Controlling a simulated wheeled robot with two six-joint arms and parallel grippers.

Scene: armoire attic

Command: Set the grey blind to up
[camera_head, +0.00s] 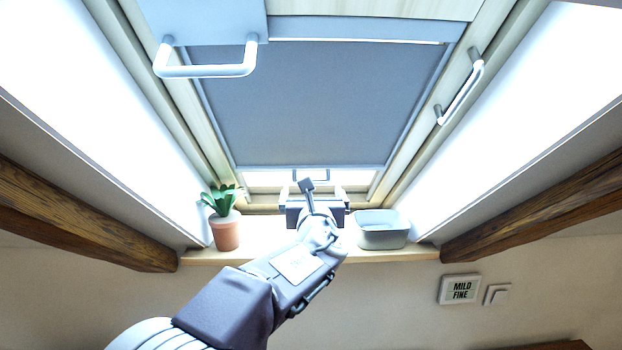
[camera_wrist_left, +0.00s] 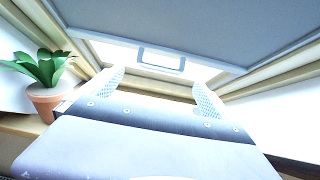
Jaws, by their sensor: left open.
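The grey blind (camera_head: 320,100) covers most of the slanted roof window, with a bright strip of glass below its lower edge. The blind fills the top of the left wrist view (camera_wrist_left: 210,25). A small grey loop handle (camera_wrist_left: 162,60) hangs at the blind's lower edge; in the head view it is partly hidden behind my gripper. My left gripper (camera_head: 314,194) is just below the handle, its two fingers spread on either side and apart from it. In the left wrist view the open jaws (camera_wrist_left: 160,92) are empty. My right gripper is not in view.
A potted plant (camera_head: 227,232) stands on the wooden sill (camera_head: 275,248) left of my gripper. A grey bin (camera_head: 381,234) stands on its right. Dark beams (camera_head: 85,215) flank the window.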

